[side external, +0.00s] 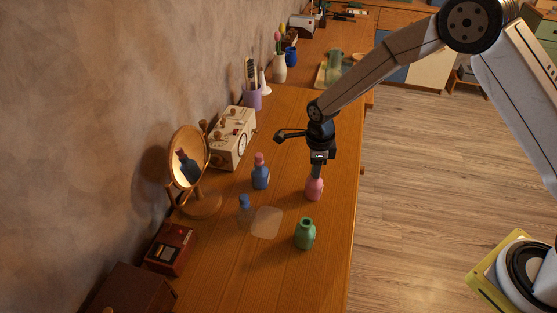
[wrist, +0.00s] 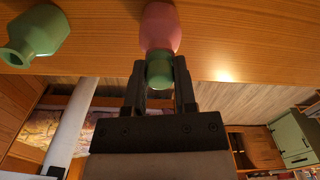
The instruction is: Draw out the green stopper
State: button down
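A pink bottle (side external: 314,188) stands upright on the wooden counter. The green stopper (wrist: 159,72) sits at its mouth in the wrist view, where the bottle (wrist: 160,28) also shows. My gripper (side external: 317,170) points down over the bottle. In the wrist view my gripper (wrist: 160,68) has one finger on each side of the stopper, very close to it. I cannot tell whether the fingers press on it. In the side view the fingers mostly hide the stopper.
An open green bottle (side external: 305,234) stands nearby, also in the wrist view (wrist: 36,34). A blue bottle with a pink stopper (side external: 260,172) and a clear bottle with a blue top (side external: 245,209) stand left. A round mirror (side external: 189,158) and wooden box (side external: 232,138) line the wall.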

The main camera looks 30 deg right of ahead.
jog(key=shift+r, duration=0.15)
jog(key=shift+r, duration=1.5)
jog(key=s+d+r, duration=0.2)
jog(key=s+r, duration=0.7)
jog(key=s, duration=0.5)
jog(key=shift+r, duration=0.35)
jog(key=shift+w, duration=0.1)
